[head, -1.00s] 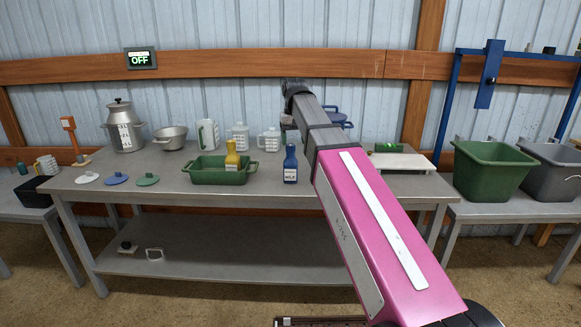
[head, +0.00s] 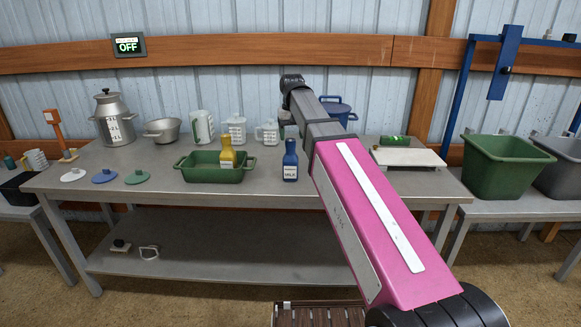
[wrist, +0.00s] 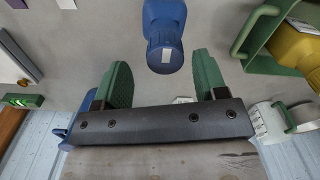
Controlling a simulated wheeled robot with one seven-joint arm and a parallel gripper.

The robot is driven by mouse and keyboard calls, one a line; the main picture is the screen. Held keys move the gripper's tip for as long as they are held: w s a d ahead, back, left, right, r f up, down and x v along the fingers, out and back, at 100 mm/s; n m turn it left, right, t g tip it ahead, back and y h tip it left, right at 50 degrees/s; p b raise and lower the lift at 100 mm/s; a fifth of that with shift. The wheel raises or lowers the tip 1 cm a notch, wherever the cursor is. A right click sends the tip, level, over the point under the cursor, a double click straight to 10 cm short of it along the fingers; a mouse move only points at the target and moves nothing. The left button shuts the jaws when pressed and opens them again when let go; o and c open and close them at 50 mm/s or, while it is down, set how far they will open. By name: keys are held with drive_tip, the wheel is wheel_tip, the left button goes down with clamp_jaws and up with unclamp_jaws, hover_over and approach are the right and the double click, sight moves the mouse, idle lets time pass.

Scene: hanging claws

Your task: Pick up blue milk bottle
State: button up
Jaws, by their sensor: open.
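The blue milk bottle (head: 290,162) stands upright near the front edge of the grey table (head: 330,188), with a white label on its front. In the wrist view the bottle (wrist: 164,25) is at the top middle, its cap end pointing down in the picture. My gripper (wrist: 162,68) is open, with its two green fingers spread apart. The bottle lies beyond the fingertips, lined up with the gap between them, and nothing is held. In the head view my arm shows but its fingers are not visible.
A green tray (head: 195,174) with a yellow bottle (head: 227,154) stands left of the blue bottle. A white scale-like board (head: 408,158) is at the right. Lids lie at the left.

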sight(290, 147)
drive_tip(key=shift+a+f, duration=0.15)
drive_tip(key=shift+f, duration=1.25)
drive_tip(key=shift+a+f, duration=0.1)
drive_tip(key=shift+f, duration=1.25)
drive_tip(key=c, duration=1.1)
